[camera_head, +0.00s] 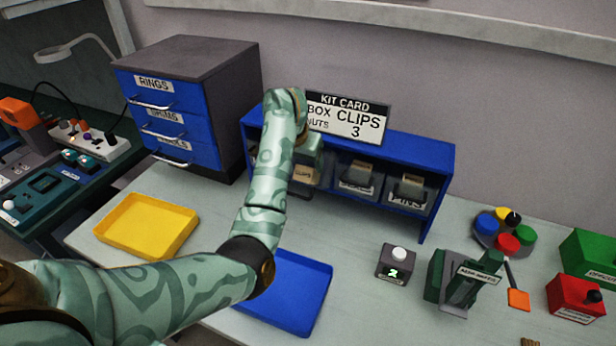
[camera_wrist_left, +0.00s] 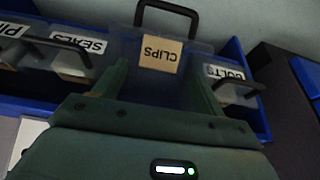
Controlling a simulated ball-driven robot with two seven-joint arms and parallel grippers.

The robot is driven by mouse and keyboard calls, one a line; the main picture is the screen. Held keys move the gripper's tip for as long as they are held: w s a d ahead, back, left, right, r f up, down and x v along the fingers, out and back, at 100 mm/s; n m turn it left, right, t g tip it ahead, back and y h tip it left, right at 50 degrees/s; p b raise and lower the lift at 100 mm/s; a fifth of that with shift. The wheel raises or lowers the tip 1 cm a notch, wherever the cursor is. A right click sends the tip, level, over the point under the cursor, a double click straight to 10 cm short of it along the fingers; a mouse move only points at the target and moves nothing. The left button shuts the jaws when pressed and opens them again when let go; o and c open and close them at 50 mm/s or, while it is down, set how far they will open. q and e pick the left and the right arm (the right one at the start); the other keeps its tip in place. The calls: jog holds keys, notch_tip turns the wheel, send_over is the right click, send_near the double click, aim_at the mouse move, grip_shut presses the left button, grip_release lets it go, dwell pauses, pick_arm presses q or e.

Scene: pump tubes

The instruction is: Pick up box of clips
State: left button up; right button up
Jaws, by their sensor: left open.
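The box of clips (camera_wrist_left: 160,52) is a clear bin with a dark handle and a tan CLIPS label, upside down in the left wrist view. It sits in the blue shelf between the SEALS bin (camera_wrist_left: 72,55) and the BOLTS bin (camera_wrist_left: 228,85). My left gripper (camera_wrist_left: 163,82) is open, its two fingers on either side of the bin's front. I cannot tell whether they touch it. In the head view my left arm partly hides the clips box (camera_head: 306,174). My right gripper is not in view.
The blue shelf (camera_head: 448,165) carries a kit card (camera_head: 346,119) reading BOX CLIPS, NUTS 3. A blue drawer cabinet (camera_head: 190,125) stands left. A yellow tray (camera_head: 148,228) and a blue tray (camera_head: 305,290) lie in front. A counter (camera_head: 397,262) and a green device (camera_head: 462,282) stand right.

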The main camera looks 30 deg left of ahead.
aim_at(306, 168)
pick_arm(q)
jog(key=x, duration=0.2)
jog(key=b+x, duration=0.1)
jog(key=x, duration=0.1)
jog(key=shift+w+d+f, duration=0.1)
jog(key=shift+w+f, duration=0.1)
jog(key=shift+w, duration=0.2)
jog(key=shift+s, duration=0.1)
jog(key=c, duration=1.1)
jog(key=shift+r, duration=0.2)
